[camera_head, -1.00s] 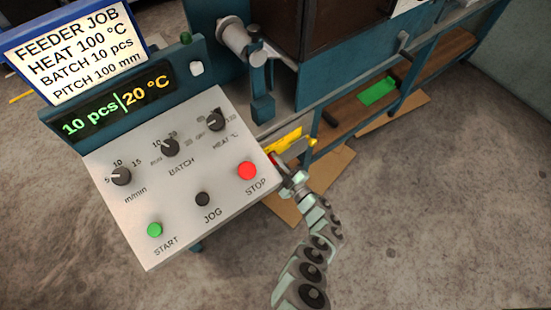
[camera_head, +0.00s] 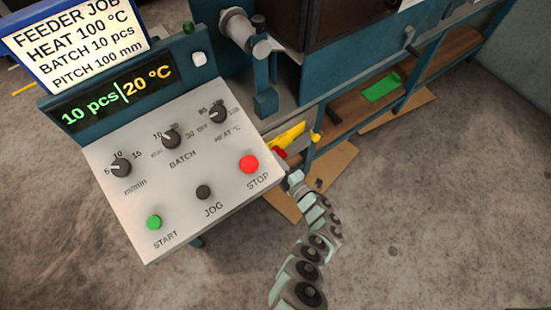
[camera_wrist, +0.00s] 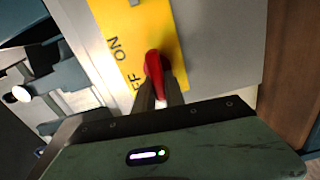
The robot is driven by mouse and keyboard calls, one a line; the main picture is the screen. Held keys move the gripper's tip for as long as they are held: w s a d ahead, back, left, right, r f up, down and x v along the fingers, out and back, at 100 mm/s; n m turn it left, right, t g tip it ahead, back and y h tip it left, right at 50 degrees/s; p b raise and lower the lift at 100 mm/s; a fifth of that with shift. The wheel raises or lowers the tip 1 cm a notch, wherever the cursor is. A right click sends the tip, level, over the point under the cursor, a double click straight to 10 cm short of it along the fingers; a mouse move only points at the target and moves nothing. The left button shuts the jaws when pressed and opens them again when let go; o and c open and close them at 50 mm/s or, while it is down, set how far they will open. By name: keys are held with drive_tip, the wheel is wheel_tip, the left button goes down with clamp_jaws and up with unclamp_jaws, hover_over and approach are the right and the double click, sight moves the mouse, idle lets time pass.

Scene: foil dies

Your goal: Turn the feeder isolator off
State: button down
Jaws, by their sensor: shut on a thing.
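The feeder isolator has a yellow plate (camera_head: 289,136) on the machine's side, just right of the control panel. In the wrist view the plate (camera_wrist: 135,35) carries the word ON and a partly covered word ending in FF. Its red handle (camera_wrist: 154,66) stands out from the plate between my fingertips. My gripper (camera_wrist: 160,92) is shut on this handle. The handle also shows as a small red patch (camera_head: 279,153) in the head view, where my gripper (camera_head: 287,167) is partly hidden behind the panel edge. I cannot tell surely which label the handle points at.
The control panel (camera_head: 130,205) with knobs, a green START button (camera_head: 153,222) and a red STOP button (camera_head: 249,164) is close left of my arm. A yellow knob (camera_head: 316,135) sticks out beside the plate. The floor to the right is clear.

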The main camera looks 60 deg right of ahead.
drive_tip(key=shift+f+n, duration=0.1)
drive_tip(key=shift+n, duration=0.4)
drive_tip(key=c, duration=1.4)
unclamp_jaws()
drive_tip(key=p+v, duration=0.2)
drive_tip(key=v, duration=0.9)
drive_tip(key=shift+p, duration=0.3)
